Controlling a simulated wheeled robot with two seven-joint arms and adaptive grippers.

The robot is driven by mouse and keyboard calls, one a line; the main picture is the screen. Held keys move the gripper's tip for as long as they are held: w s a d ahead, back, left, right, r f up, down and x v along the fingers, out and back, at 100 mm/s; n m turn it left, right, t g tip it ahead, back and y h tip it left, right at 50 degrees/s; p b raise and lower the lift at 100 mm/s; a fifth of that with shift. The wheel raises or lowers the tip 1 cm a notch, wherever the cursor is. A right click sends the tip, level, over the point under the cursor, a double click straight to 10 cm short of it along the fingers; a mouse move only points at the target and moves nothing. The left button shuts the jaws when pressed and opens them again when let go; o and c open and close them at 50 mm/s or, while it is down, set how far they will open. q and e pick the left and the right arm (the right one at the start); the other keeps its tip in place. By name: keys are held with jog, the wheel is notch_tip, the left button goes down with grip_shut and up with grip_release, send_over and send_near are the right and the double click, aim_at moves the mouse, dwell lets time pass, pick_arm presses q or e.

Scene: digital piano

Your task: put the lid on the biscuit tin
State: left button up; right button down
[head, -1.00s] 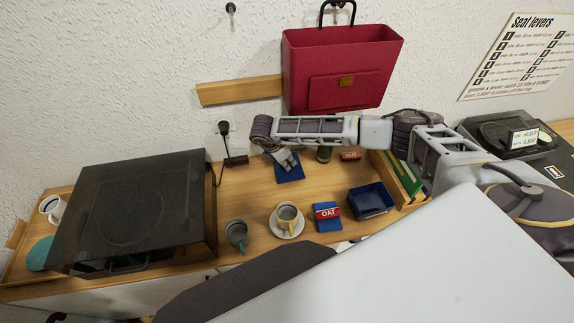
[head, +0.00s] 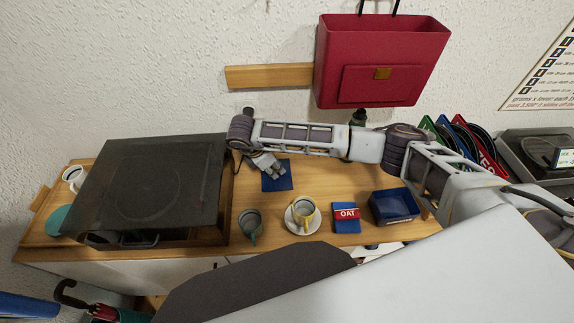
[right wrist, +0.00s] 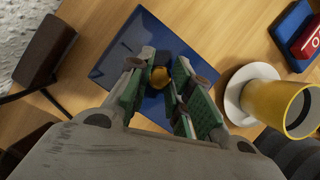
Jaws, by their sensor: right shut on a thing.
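The lid (head: 277,177) is a flat dark blue square with a round brass knob (right wrist: 160,77). My right gripper (head: 271,169) comes down over it from above, with its green-padded fingers (right wrist: 160,80) shut around the knob in the right wrist view. I cannot tell whether the lid rests on the wooden top or hangs just above it. The biscuit tin (head: 394,207) is an open dark blue square box to the right, apart from the lid. Its inside looks dark. My left gripper is not in view.
Between lid and tin stand a yellow mug (head: 304,213) on a white saucer (head: 290,222) and a blue OAT packet (head: 345,225). A green mug (head: 250,226) stands in front. A dark-lidded record player (head: 150,185) is to the left. A black adapter (right wrist: 45,50) lies beside the lid.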

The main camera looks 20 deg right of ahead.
aim_at(269, 177)
jog(key=shift+s+a+b, duration=0.15)
jog(key=shift+a+b, duration=0.05)
jog(key=shift+a, duration=0.75)
jog(key=shift+s+a+b, duration=0.15)
jog(key=shift+a, duration=0.8)
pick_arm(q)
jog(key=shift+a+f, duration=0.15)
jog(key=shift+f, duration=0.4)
pick_arm(e)
jog(key=shift+a, duration=0.15)
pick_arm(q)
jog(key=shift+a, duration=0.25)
pick_arm(e)
jog(key=shift+r, duration=0.15)
